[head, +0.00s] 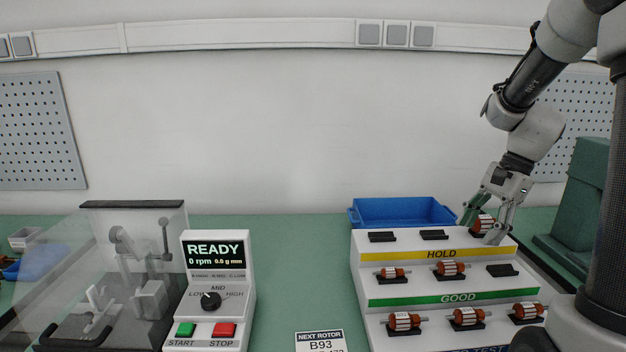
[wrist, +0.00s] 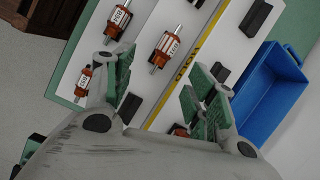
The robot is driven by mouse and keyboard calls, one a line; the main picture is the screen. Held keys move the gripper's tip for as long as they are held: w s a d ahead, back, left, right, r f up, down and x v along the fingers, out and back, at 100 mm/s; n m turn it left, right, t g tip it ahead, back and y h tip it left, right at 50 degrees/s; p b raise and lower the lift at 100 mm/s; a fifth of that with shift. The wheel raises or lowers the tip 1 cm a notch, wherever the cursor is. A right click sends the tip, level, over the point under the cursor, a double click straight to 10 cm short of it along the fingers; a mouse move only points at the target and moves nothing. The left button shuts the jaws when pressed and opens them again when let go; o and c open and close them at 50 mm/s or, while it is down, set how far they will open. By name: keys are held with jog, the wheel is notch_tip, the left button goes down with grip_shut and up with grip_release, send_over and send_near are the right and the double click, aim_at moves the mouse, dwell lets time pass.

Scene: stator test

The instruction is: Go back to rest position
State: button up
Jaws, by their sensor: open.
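My gripper (head: 487,213) is at the right end of the rack's top HOLD tier in the head view. Its fingers are apart, on either side of a rotor (head: 483,225) with copper windings and a white label. Whether they touch it cannot be told. In the wrist view the open fingers of my gripper (wrist: 160,95) show, with the rotor (wrist: 179,130) mostly hidden behind the right finger. The stepped white rack (head: 365,262) has two empty black cradles, one of them the left cradle (head: 382,237), on this tier.
The GOOD tier holds two rotors, one in the middle (head: 450,269), and an empty cradle (head: 502,270). More rotors (head: 467,317) sit on the lowest tier. A blue bin (head: 405,212) stands behind the rack. The test machine (head: 218,290) at left reads READY. The space above the table's middle is clear.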

jog(key=s+a+r+n+t+h, duration=0.1)
jog(key=s+r+n+t+h, duration=0.1)
jog(key=s+r+n, duration=0.2)
jog(key=s+a+r+n+t+h, duration=0.2)
jog(key=s+r+n, duration=0.2)
jog(key=s+n, duration=0.6)
jog(key=shift+s+a+r+n+t, duration=0.2)
jog(key=shift+s+n+t, duration=0.1)
jog(key=shift+s, duration=1.15)
